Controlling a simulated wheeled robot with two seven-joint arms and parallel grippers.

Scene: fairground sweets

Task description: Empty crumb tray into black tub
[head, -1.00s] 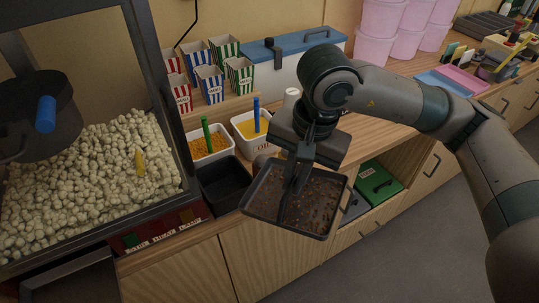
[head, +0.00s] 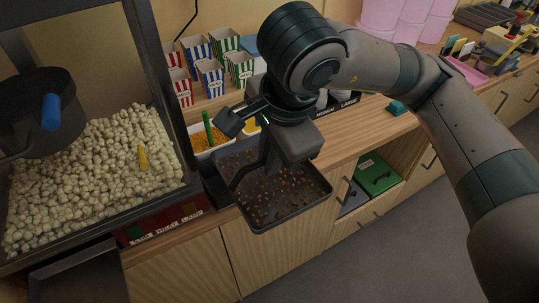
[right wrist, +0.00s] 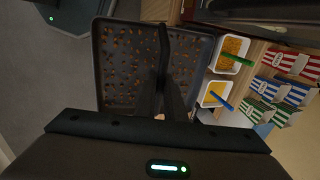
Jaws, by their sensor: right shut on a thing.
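The crumb tray (head: 322,203) is dark and shallow, with brown crumbs spread over its floor. It hangs over the counter's front edge, close to level, and fills the upper middle of the right wrist view (right wrist: 104,98). My right gripper (head: 268,168) is shut on the tray; its fingers (right wrist: 162,98) reach over the tray in the right wrist view. The black tub (head: 215,189) stands on the counter beside the popcorn machine, left of the tray and largely hidden by it. My left gripper is not in view.
The popcorn machine (head: 176,115) stands at the left. White containers of orange (head: 208,141) and yellow contents stand behind the tub, with striped cartons (head: 210,77) behind them. A green box (head: 376,174) lies in the open cupboard.

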